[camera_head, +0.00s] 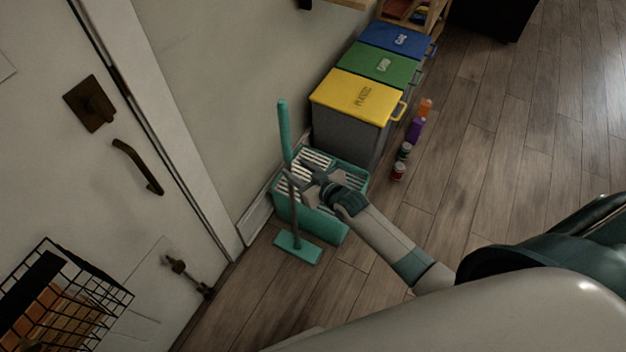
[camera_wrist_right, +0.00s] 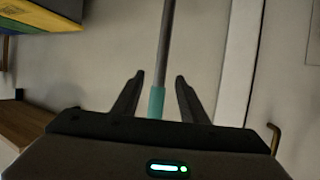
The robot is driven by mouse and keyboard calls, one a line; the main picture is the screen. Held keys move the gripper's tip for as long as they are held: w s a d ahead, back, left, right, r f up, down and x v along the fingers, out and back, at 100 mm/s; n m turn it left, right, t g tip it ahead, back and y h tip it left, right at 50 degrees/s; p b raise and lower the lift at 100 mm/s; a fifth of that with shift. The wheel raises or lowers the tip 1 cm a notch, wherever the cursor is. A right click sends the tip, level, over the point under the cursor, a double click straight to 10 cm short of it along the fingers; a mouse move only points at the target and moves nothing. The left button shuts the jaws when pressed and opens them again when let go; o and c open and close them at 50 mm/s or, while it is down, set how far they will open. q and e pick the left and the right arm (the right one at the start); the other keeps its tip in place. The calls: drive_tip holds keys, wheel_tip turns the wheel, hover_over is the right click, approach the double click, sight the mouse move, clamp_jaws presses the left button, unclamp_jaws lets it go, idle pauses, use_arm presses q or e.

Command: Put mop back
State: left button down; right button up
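The mop has a teal grip (camera_head: 283,130), a thin grey pole (camera_head: 294,210) and a flat teal head (camera_head: 298,247). It stands nearly upright, its head low in front of the teal bucket (camera_head: 325,224), which has a pale slatted top. I cannot tell whether the head touches the floor. My right gripper (camera_head: 303,182) is at the mop, above the bucket. In the right wrist view, its two fingers (camera_wrist_right: 159,78) are spread, with the mop pole (camera_wrist_right: 165,45) showing between them and gaps on both sides. My left gripper is out of view.
Bins with yellow (camera_head: 358,95), green (camera_head: 382,63) and blue (camera_head: 397,38) lids line the wall behind the bucket. Several small containers (camera_head: 404,151) stand on the floor beside them. A door (camera_head: 75,150) and wire basket (camera_head: 62,298) are at left. Floor at right is clear.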

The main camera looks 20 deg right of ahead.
drive_tip(key=v, duration=0.8)
idle(0.7)
drive_tip(key=s+d+f+g+h, duration=0.1)
drive_tip(key=s+f+g, duration=0.1)
drive_tip(key=s+f, duration=0.6)
drive_tip(key=s+d+f+m+g+h, duration=0.15)
drive_tip(key=s+f, duration=0.25)
drive_tip(key=f, duration=0.8)
drive_tip(key=s+d+f+n+g, duration=0.1)
drive_tip(key=s+d+f+g, duration=0.1)
drive_tip(key=s+f, duration=0.6)
drive_tip(key=s+f+g, duration=0.2)
drive_tip(key=s+f, duration=0.3)
drive_tip(key=s, duration=0.4)
drive_tip(key=s+f+g+h, duration=0.1)
drive_tip(key=s+f+g, duration=0.1)
drive_tip(key=s+f, duration=0.4)
drive_tip(key=s+a+f+g, duration=0.1)
drive_tip(key=s+f, duration=0.4)
drive_tip(key=s, duration=0.9)
drive_tip(key=shift+f+g, duration=0.15)
drive_tip(key=shift+g, duration=0.6)
